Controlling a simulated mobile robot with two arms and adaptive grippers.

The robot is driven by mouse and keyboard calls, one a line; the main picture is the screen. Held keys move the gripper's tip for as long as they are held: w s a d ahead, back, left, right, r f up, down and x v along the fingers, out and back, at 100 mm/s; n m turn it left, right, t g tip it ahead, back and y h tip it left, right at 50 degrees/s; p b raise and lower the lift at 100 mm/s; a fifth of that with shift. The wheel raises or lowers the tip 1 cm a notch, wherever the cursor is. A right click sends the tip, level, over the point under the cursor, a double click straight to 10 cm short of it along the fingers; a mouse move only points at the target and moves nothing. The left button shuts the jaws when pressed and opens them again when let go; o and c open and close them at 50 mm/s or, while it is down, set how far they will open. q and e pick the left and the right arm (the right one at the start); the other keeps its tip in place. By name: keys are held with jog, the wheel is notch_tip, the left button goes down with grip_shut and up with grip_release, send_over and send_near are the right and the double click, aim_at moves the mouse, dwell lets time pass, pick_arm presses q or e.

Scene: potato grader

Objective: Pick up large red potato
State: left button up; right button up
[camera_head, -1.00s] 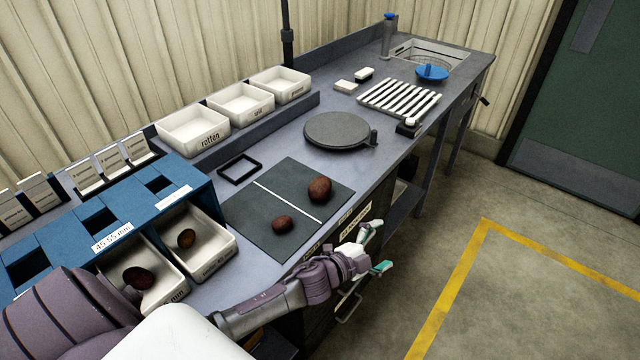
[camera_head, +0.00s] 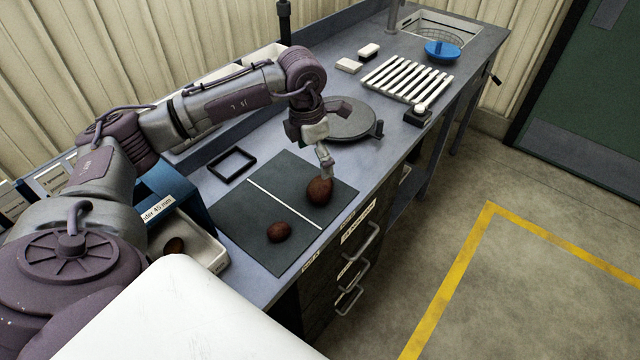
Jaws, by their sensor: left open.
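The large red potato (camera_head: 319,192) lies on the right part of the dark mat (camera_head: 262,206), beyond the white dividing line. A smaller red potato (camera_head: 279,232) lies on the near-left part of the mat. My left gripper (camera_head: 326,168) points down right above the large potato, its fingertips at or very near the potato's top. The jaws are open, and whether they touch the potato cannot be told. My right gripper is not in view.
A round grey turntable (camera_head: 350,122) stands just behind the gripper. A black square frame (camera_head: 232,165) lies left of the mat. A blue sizing rack (camera_head: 178,192) and a white bin (camera_head: 204,243) are at the left. A white slatted rack (camera_head: 405,78) is farther back.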

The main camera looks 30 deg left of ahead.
aim_at(320, 182)
pick_arm(q)
jog(key=f, duration=0.3)
jog(key=f+p, duration=0.1)
jog(key=f, duration=0.1)
jog(key=shift+w+d+f, duration=0.2)
jog(key=shift+d+f, duration=0.05)
jog(key=shift+d, duration=0.05)
jog(key=shift+f, duration=0.25)
jog(key=shift+w+f+p, duration=0.1)
jog(key=shift+f+p, duration=0.2)
jog(key=shift+p, duration=0.15)
jog(key=f, duration=0.1)
jog(key=f+p, duration=0.2)
jog(key=shift+w+f, duration=0.35)
jog(key=shift+f, duration=0.45)
jog(key=c, duration=1.3)
jog(key=shift+c, duration=0.4)
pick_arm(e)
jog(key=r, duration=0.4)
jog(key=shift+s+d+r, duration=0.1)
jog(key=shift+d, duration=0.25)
pick_arm(q)
jog(key=shift+r, duration=0.15)
